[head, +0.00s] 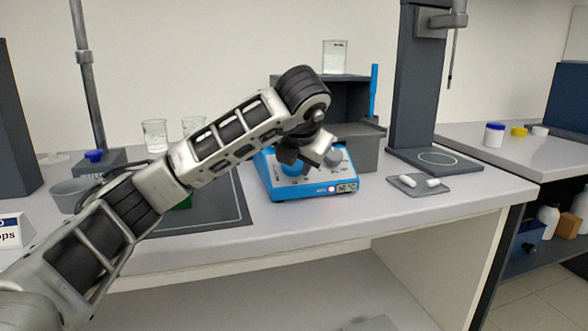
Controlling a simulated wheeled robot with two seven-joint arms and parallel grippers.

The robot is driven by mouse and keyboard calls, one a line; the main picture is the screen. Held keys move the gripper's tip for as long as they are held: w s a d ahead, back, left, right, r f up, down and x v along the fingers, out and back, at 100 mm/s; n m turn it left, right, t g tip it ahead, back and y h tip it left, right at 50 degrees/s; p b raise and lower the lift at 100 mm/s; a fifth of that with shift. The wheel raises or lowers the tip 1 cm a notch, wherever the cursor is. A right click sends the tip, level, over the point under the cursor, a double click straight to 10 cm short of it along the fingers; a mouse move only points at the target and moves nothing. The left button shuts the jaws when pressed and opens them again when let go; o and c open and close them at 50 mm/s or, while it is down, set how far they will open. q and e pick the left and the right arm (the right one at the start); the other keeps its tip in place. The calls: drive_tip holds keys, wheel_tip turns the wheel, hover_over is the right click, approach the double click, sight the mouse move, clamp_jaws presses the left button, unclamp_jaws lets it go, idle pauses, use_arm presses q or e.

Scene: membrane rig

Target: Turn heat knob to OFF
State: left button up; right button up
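The blue device (318,189) stands on the bench. A red light (331,189) glows at the front beside a small display (347,188). My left gripper (304,157) hangs over the knobs and partly hides them. I cannot tell whether its fingers touch a knob or how far apart they are. My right gripper is out of view.
A grey shelf unit (358,154) stands close behind the device, with a beaker (335,57) on top. A grey tray (404,188) with white pieces lies to the right. Glass beakers (155,135) and a stand (84,75) are at left. The bench front edge is close.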

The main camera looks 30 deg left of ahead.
use_arm(q)
drive_tip(key=n+b, duration=0.1)
drive_tip(key=n, duration=0.2)
drive_tip(key=shift+f+n+y+b, duration=0.1)
drive_tip(key=shift+n+y+b, duration=0.2)
drive_tip(key=shift+n, duration=0.1)
drive_tip(key=n, duration=0.3)
drive_tip(key=shift+g+y, duration=0.3)
drive_tip(key=shift+n, duration=0.4)
drive_tip(key=shift+r+n, duration=0.2)
drive_tip(key=shift+n, duration=0.5)
drive_tip(key=shift+n+g+p, duration=0.3)
drive_tip(key=shift+n+p, duration=0.2)
drive_tip(key=shift+n, duration=0.1)
drive_tip(key=shift+d+n, duration=0.1)
drive_tip(key=shift+n, duration=0.2)
drive_tip(key=shift+f+y, duration=0.1)
drive_tip(key=shift+y, duration=0.2)
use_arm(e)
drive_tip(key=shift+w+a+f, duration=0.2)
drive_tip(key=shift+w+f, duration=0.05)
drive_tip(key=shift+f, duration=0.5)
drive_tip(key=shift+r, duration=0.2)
